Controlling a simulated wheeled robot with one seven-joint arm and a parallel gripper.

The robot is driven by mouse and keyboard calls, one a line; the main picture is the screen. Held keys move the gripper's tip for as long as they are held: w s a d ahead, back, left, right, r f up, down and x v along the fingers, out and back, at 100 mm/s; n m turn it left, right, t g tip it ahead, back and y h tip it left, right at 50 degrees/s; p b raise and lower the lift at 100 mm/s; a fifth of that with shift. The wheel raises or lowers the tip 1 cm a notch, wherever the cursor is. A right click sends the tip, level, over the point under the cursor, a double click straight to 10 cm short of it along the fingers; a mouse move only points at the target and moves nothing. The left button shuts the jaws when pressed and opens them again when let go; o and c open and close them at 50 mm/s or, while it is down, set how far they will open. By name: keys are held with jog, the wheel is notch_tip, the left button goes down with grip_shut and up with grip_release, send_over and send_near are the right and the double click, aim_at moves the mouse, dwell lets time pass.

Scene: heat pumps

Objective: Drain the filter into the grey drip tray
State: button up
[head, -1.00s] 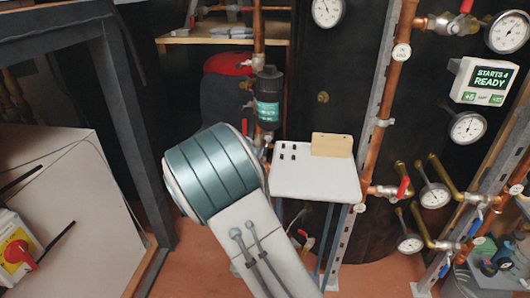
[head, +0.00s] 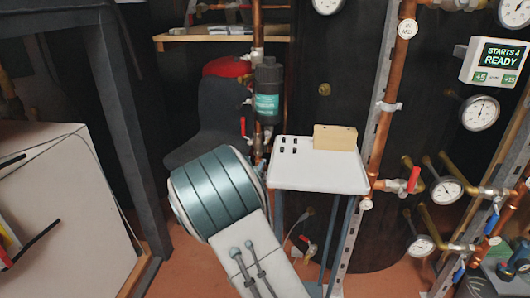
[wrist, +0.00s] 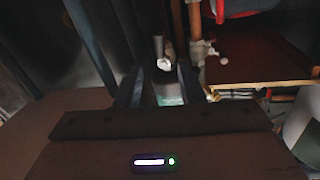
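The filter (head: 267,92) is a dark upright cylinder with a teal label, mounted on a vertical copper pipe in the head view. My arm reaches up from the bottom, left of the white-topped stand. My gripper is hidden behind the arm there. In the wrist view my gripper (wrist: 162,88) shows two dark fingers with a gap between them. A small teal patch and a pale round fitting show in or beyond that gap; I cannot tell whether the fingers touch anything. I cannot make out a grey drip tray for certain.
A stand with a pale top (head: 300,178) carries a tan block (head: 335,138), close right of my arm. Copper pipes, gauges (head: 480,113) and a red-handled valve (head: 414,180) stand at right. A wooden shelf (head: 210,36) is behind. A white box (head: 60,200) stands at left.

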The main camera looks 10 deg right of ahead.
aim_at(264, 149)
jog(key=b+x, duration=0.2)
jog(key=x, duration=0.9)
jog(key=shift+b, duration=0.35)
jog(key=shift+c, duration=0.3)
grip_shut()
